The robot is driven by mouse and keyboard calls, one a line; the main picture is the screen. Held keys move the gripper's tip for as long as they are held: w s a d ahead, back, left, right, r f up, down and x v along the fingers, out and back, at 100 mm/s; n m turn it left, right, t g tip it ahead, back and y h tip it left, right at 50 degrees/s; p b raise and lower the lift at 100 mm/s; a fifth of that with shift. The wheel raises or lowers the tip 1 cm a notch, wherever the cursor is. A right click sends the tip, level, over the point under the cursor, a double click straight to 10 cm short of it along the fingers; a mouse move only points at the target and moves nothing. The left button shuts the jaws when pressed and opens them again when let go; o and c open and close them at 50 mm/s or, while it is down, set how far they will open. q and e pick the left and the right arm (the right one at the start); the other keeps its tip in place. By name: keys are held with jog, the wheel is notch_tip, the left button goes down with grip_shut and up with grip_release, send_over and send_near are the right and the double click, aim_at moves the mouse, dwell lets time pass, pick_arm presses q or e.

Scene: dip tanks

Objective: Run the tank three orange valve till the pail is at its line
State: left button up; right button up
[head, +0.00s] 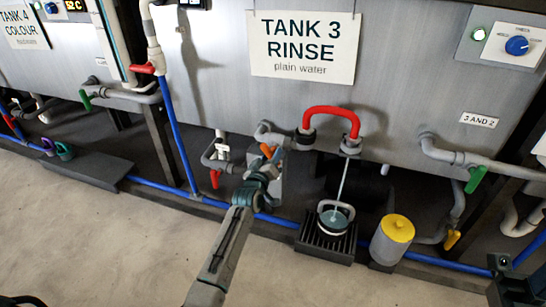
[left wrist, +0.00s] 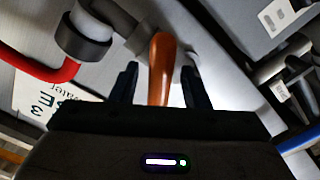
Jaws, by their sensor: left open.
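The orange valve handle (head: 267,150) is on the grey pipework under the tank marked TANK 3 RINSE. My left gripper (head: 268,163) is at it, open; in the left wrist view the orange handle (left wrist: 161,70) stands between the two fingers, with a gap visible on each side. A thin pale stream of water (head: 341,180) runs from the outlet below the red hose (head: 331,110) into the pail (head: 333,230). The pail stands upright on a dark slatted grate. Its line cannot be made out at this size.
A red-handled valve (head: 215,178) hangs just left of my left gripper. A yellow-topped grey canister (head: 392,240) stands right of the pail. Green (head: 475,180) and yellow (head: 452,239) valves are further right. Blue pipe runs along the floor edge; the floor in front is clear.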

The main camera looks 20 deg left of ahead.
pick_arm(q)
jog(key=shift+w, duration=1.05)
grip_shut()
jog(key=shift+m+b, duration=0.3)
jog(key=m, duration=0.3)
jog(key=shift+f+b, duration=0.1)
jog(key=shift+b, duration=0.25)
jog(key=shift+m+b, duration=0.3)
jog(key=shift+m, duration=1.4)
